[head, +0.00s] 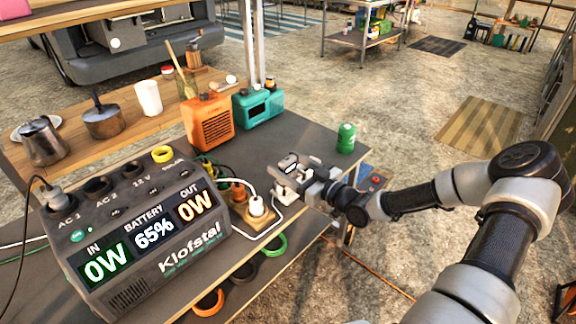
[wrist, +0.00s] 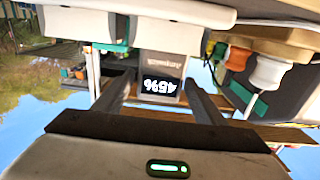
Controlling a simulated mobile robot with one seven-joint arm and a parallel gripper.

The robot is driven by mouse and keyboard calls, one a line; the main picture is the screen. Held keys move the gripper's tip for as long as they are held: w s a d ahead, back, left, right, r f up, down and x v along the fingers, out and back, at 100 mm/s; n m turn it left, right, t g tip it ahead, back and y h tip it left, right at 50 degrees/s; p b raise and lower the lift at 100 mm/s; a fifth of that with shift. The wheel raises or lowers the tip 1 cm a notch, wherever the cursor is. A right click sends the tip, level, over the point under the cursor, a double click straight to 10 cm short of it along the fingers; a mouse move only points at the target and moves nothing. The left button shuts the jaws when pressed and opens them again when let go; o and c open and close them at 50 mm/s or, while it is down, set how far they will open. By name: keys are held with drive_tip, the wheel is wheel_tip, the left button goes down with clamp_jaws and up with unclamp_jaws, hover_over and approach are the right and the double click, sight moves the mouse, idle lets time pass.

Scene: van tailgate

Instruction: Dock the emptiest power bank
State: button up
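My gripper (head: 296,184) is at the right end of the dark table in the head view. In the wrist view, which is upside down, a grey power bank (wrist: 161,65) with a dark display reading 45% is between my two fingers (wrist: 160,96). In the head view a small pale item with a dark face (head: 288,162) shows at my gripper. No other power bank readout is legible.
A large power station (head: 135,245) reading 65% stands front left. A power strip (head: 240,212) with plugs and cables lies left of my gripper. An orange heater-like box (head: 208,122), a teal box (head: 258,105) and a green can (head: 346,138) stand behind.

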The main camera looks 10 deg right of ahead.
drive_tip(key=shift+o, duration=0.3)
drive_tip(key=shift+s+d, duration=0.1)
drive_tip(key=p+v, duration=0.1)
drive_tip(key=v, duration=1.6)
drive_tip(key=shift+p, duration=0.4)
